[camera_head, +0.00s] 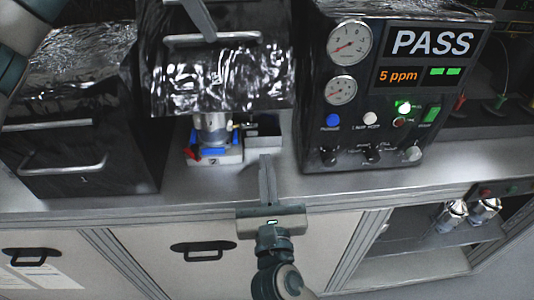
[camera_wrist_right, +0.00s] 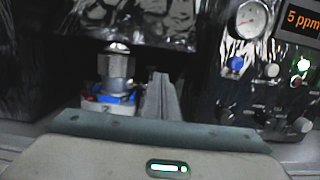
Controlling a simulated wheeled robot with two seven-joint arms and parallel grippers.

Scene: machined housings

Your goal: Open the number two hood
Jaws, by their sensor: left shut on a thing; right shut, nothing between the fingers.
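The number two hood (camera_head: 215,80), a glossy black box with a grey bar handle (camera_head: 240,37), is raised and tilted above the bench. Under it a metal housing (camera_head: 211,130) stands upright on a white fixture marked 2 (camera_head: 222,158). The housing also shows in the right wrist view (camera_wrist_right: 116,65). My left gripper (camera_head: 207,32) is at the top, shut on the hood handle; most of it is cut off. My right gripper (camera_head: 265,160) is shut and empty, in front of the hood opening and right of the fixture. Its fingers show in the wrist view (camera_wrist_right: 159,85).
The hood marked 1 (camera_head: 75,150) is down at the left. A tester (camera_head: 390,90) with gauges, knobs and a PASS screen stands close right of my right gripper. The bench front edge (camera_head: 350,195) runs below. Metal parts (camera_head: 452,215) sit on a lower right shelf.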

